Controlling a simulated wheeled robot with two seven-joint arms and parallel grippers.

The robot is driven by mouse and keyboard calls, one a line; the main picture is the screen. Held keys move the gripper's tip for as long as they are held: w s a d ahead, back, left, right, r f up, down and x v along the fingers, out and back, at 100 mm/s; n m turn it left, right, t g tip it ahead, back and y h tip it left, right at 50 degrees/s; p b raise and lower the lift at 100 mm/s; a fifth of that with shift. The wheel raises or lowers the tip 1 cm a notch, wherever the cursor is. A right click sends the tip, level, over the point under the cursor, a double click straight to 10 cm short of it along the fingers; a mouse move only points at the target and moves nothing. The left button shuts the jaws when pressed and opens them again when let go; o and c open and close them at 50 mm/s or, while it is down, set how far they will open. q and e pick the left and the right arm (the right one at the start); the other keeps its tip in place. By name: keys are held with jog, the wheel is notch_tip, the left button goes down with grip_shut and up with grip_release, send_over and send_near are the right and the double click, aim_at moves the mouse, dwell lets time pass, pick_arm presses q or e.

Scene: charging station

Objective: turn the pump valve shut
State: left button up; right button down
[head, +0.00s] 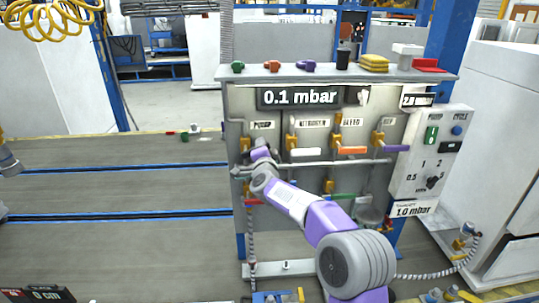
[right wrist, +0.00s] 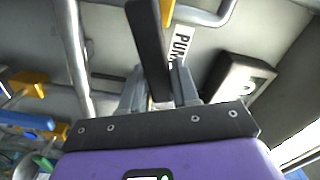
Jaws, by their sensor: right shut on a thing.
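The pump valve (head: 245,144) is on the panel's left side, under the PUMP label (head: 262,125). Its yellow body shows in the head view, and most of its handle is hidden behind my right gripper (head: 258,152). In the right wrist view, a black lever handle (right wrist: 148,40) stands between the two grey fingers of my right gripper (right wrist: 158,88). The fingers are shut on it, and the PUMP label (right wrist: 181,45) is just beside it. The display (head: 300,97) reads 0.1 mbar.
Other valves sit to the right, with a white handle (head: 306,152), an orange handle (head: 351,150) and a purple handle (head: 396,149). A control box (head: 430,155) stands at the panel's right. Pipes and a hose (head: 252,235) run below. The floor left is mostly clear.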

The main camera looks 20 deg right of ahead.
jog(key=f+m+b, duration=0.1)
jog(key=m+b, duration=0.2)
jog(key=shift+d+f, duration=0.2)
jog(key=shift+f, duration=0.2)
jog(key=shift+f+m+b, duration=0.25)
jog(key=shift+m+b, duration=0.4)
jog(key=shift+m, duration=0.15)
jog(key=c, duration=0.9)
grip_release()
jog(key=shift+s, duration=0.1)
jog(key=shift+b+v, duration=0.6)
jog(key=shift+v, duration=3.2)
